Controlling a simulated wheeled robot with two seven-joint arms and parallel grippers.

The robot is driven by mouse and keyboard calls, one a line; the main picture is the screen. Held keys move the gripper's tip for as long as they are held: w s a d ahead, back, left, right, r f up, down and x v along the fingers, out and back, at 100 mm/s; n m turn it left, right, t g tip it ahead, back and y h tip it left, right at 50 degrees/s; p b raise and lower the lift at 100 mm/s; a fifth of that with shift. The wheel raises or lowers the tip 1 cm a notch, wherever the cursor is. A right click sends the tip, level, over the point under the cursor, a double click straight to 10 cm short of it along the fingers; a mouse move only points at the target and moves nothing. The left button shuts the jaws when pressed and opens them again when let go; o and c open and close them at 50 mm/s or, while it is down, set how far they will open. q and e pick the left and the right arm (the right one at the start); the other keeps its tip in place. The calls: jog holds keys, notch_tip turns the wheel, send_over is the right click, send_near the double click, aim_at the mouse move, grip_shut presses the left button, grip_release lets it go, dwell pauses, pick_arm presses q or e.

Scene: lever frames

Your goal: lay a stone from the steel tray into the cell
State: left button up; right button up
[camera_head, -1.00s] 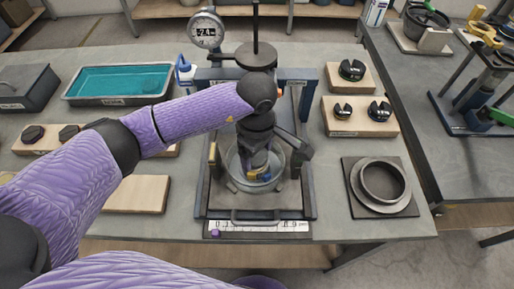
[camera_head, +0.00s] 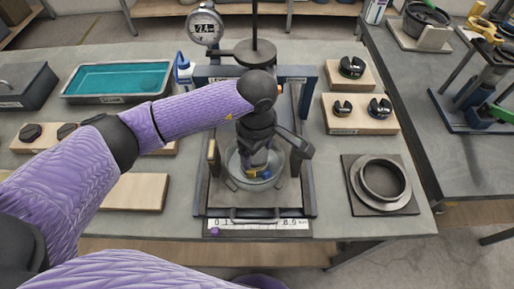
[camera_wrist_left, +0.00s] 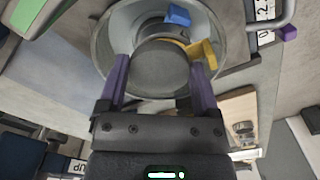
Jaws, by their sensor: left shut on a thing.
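The steel tray (camera_head: 70,97) with teal liquid is at the back left of the bench in the head view. The cell (camera_head: 231,180), a clear round vessel, stands in the lever frame at the middle; its rim shows in the wrist view (camera_wrist_left: 103,52). My left gripper (camera_head: 256,168) points down at the cell. In the wrist view its purple fingers (camera_wrist_left: 160,88) are shut on a grey round stone (camera_wrist_left: 160,66), which lies within the cell's outline. I cannot tell whether the stone touches the bottom. A blue piece (camera_wrist_left: 178,15) and a yellow piece (camera_wrist_left: 202,52) show beside it. My right gripper is out of view.
The lever frame's posts and hanger (camera_head: 257,53) rise close behind my gripper. A dial gauge (camera_head: 205,27) stands at the back. Slotted weights sit on wooden blocks (camera_head: 361,122) to the right, near a ring on a dark plate (camera_head: 380,205). A wooden board (camera_head: 138,193) lies left.

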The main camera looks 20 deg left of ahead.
pick_arm(q)
jog(key=o, duration=1.1)
notch_tip(320, 180, up, 10)
jog(key=shift+f+p, duration=0.1)
jog(key=shift+p, duration=0.55)
